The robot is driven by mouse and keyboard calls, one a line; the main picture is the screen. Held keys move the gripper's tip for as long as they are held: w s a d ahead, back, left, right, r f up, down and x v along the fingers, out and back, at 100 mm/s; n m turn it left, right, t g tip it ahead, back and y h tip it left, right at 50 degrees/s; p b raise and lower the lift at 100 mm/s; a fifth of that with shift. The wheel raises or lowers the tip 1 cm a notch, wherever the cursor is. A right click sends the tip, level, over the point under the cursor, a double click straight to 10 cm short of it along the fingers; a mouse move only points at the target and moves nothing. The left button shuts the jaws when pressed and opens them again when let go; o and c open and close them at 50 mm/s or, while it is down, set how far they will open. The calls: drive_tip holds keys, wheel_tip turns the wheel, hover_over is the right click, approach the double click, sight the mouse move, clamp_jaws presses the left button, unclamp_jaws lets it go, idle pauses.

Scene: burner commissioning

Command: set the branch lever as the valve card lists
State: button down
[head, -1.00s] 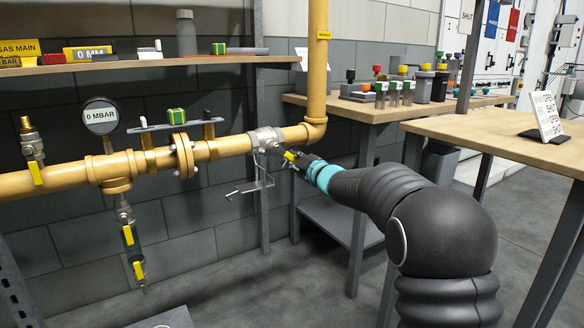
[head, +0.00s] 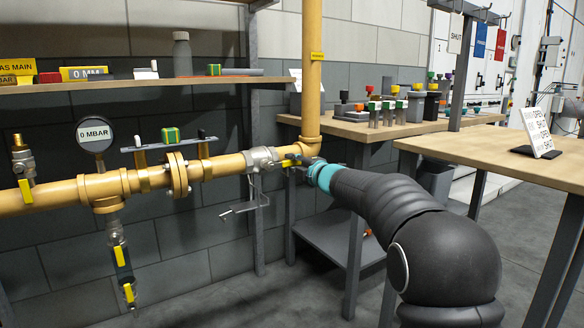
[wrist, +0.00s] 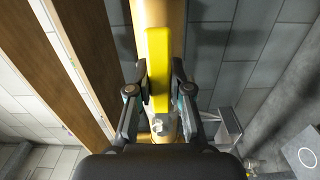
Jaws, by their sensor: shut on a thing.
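The branch valve (head: 262,157) is a grey body on the yellow pipe, just left of the elbow where the pipe turns up. Its yellow lever (head: 291,162) points right, roughly along the pipe. My gripper (head: 298,163) is at the lever. In the wrist view the lever (wrist: 158,60) lies between the two fingers of my gripper (wrist: 158,92), lined up with the pipe (wrist: 150,12) behind it. My gripper is shut on the lever. The valve card (head: 541,133) stands on the right table; I read OPEN and SHUT lines, with the row names unclear.
A round gauge (head: 93,134) reads 0 MBAR. Other yellow levers hang at the left (head: 25,190) and below the gauge (head: 119,256). A grey bracket (head: 250,203) sits under the valve. A wooden shelf (head: 130,82) runs above the pipe; the right table (head: 480,150) is mostly clear.

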drive_tip(key=shift+a+r, duration=0.1)
idle(0.4)
drive_tip(key=c, duration=1)
unclamp_jaws()
drive_tip(key=shift+c, duration=0.2)
drive_tip(key=v, duration=1.2)
